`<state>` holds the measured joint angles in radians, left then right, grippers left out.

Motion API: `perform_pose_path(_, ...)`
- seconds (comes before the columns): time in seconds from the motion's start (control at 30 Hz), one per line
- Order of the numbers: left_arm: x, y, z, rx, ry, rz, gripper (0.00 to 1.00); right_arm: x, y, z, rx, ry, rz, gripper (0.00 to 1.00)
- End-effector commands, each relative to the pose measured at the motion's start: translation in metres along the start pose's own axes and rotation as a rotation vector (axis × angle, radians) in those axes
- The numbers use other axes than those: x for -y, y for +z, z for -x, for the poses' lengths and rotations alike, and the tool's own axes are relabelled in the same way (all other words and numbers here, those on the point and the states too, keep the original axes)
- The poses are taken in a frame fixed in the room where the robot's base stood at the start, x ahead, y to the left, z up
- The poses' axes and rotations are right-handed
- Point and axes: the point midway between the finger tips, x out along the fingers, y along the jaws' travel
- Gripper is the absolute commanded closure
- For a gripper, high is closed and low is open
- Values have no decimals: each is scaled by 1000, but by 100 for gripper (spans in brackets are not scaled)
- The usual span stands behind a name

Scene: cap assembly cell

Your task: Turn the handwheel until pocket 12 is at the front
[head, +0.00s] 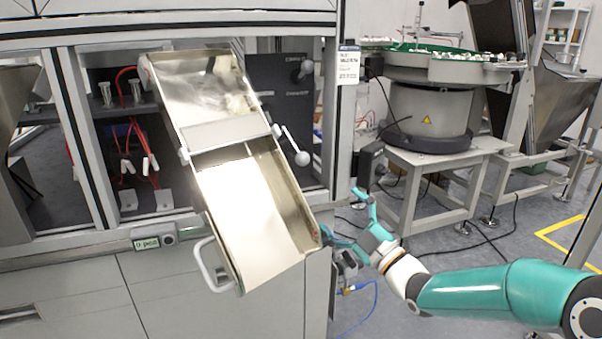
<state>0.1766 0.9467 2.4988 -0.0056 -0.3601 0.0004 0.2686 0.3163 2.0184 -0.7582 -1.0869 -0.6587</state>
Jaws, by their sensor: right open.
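My right gripper (345,216) is at the right front corner of the machine cabinet, with its teal fingers spread open and nothing seen between them. A dark mechanical part (347,264) sits just below and behind the fingers, partly covered by them. I cannot tell whether it belongs to the handwheel, and no full wheel is clear in view. The numbered pockets are not visible. A small label or display (147,243) on the cabinet front is too small to read surely. My left gripper is not in view.
A tilted metal chute (245,215) with a side handle (208,267) juts from the cabinet, left of my right gripper. A lever with a white knob (302,158) is on its side. A bowl feeder (430,105) stands on a table (440,158) behind. A blue hose (372,305) hangs below.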

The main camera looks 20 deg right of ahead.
Motion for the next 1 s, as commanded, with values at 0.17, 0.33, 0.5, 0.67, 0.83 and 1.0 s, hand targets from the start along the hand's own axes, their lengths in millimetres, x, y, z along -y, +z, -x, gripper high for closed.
perform_pose_path(0.17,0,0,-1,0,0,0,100,1,-1,-32,-3,-1,2,6)
perform_pose_path(0.33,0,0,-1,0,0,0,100,1,-2,-70,-5,-1,4,6)
perform_pose_path(0.5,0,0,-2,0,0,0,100,1,-1,-104,-2,-2,4,6)
perform_pose_path(0.67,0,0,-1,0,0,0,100,1,-1,-130,-2,-2,4,6)
perform_pose_path(0.83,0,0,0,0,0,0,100,1,-1,-147,-2,-3,4,6)
perform_pose_path(1.0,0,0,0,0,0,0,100,1,-1,-154,-1,-3,4,6)
